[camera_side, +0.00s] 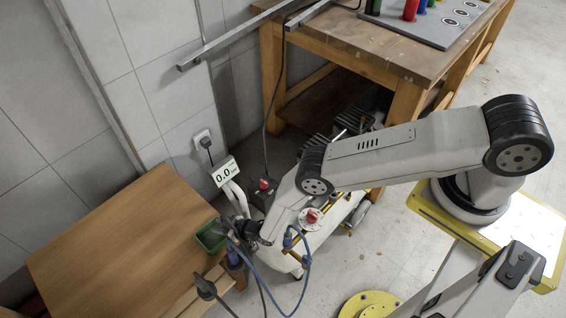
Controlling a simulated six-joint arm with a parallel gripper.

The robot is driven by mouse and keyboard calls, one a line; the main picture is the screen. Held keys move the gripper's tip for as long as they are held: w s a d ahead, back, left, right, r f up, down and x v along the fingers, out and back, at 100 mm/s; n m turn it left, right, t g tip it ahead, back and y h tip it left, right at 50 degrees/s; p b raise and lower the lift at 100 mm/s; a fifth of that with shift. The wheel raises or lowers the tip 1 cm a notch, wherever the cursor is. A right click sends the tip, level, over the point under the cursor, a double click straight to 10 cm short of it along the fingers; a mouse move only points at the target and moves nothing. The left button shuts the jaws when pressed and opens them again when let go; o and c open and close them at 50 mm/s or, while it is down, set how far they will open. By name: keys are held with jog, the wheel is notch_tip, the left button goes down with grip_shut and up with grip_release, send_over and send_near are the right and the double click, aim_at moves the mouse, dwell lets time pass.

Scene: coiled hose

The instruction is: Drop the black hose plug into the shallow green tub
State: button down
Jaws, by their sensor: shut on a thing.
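The shallow green tub (211,236) sits at the right edge of the low wooden table, its right side close to my gripper. My gripper (234,230) is at the tub's right side, pointing left and down. It is shut on a small dark thing, which I take to be the black hose plug; its outline blends with the dark jaws. I cannot tell whether the plug is over the tub's rim or beside it. A blue hose (266,284) loops down from near the gripper and back up to the right.
The low wooden table (120,240) is bare on the left. A dark-headed tool or connector (205,287) is at its front edge. A workbench (370,40) stands at the back. A yellow disc (370,304) lies on the floor.

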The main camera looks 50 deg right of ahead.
jog(key=shift+f, duration=0.1)
jog(key=shift+c, duration=2.2)
grip_release()
jog(key=shift+r, duration=0.55)
jog(key=shift+s+r, duration=0.1)
jog(key=v, duration=1.1)
jog(key=shift+s+d, duration=0.2)
jog(key=shift+s, duration=0.1)
jog(key=shift+r, duration=0.1)
